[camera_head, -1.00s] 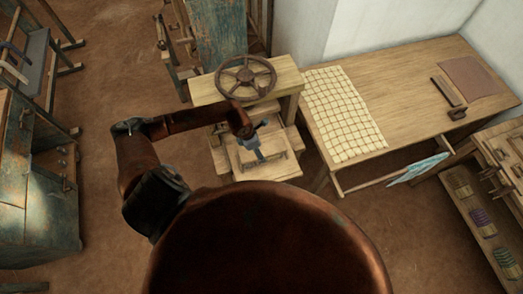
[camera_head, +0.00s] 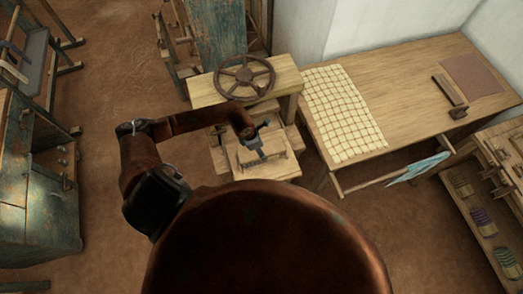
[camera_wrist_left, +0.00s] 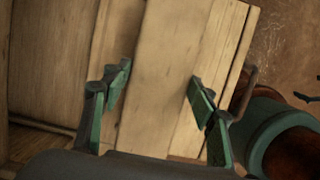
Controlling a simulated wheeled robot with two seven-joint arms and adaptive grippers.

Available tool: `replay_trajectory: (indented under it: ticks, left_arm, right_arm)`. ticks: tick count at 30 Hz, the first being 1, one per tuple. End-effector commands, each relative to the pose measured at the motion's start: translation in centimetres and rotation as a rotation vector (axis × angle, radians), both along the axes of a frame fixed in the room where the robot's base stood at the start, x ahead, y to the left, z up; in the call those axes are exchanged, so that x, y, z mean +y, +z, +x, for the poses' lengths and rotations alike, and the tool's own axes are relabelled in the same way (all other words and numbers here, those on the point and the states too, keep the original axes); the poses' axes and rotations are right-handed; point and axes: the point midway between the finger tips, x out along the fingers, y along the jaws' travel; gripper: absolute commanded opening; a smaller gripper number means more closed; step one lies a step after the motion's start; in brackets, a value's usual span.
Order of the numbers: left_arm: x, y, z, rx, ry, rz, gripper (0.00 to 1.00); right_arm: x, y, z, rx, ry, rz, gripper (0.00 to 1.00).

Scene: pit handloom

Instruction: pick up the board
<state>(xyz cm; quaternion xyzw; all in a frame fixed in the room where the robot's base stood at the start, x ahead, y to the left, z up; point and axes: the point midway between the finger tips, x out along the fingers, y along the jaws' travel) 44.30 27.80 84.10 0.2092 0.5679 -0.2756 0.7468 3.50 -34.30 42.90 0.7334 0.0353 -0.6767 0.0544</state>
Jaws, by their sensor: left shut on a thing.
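The board (camera_wrist_left: 162,70) is a pale, flat wooden piece that lies between my left gripper's fingers in the left wrist view. My left gripper (camera_wrist_left: 158,85) has its green fingers on either side of the board and is shut on it. In the head view my left gripper (camera_head: 260,149) is over the low front of the wooden press stand (camera_head: 282,80), below the dark handwheel (camera_head: 244,77). The gripper partly covers the board there, and how far it is clear of the stand cannot be told. My right gripper is not in view.
A long wooden table (camera_head: 410,95) stands to the right with a checked cloth (camera_head: 343,112) on it. A light blue cloth (camera_head: 420,167) hangs at its front rail. A worn green cabinet (camera_head: 40,215) stands at the left. The brown floor (camera_head: 110,120) between is open.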

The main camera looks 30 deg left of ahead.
Motion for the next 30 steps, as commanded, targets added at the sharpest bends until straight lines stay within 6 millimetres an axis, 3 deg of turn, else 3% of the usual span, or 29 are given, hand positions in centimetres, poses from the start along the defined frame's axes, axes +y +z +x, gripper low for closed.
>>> replay_trajectory:
  ticks: [6, 13, 20, 27, 30]
  left_arm:
    - [0.0, 0.0, 0.0, -0.001, 0.0, -0.001, 0.24]
    - [0.0, 0.3, 0.1, -0.002, -0.001, 0.0, 0.24]
    - [0.1, 3.0, 0.2, -0.006, -0.003, 0.001, 0.24]
    - [-1.0, 8.4, -4.5, -0.003, -0.006, 0.002, 0.24]
    - [-1.5, 9.7, -7.0, 0.001, -0.006, 0.002, 0.24]
  right_arm:
    - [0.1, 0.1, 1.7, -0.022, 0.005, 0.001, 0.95]
    - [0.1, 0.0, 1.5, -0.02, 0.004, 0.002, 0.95]
    - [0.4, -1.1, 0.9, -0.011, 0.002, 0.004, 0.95]
    - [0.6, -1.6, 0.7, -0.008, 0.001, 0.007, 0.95]
    - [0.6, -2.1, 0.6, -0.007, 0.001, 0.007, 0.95]
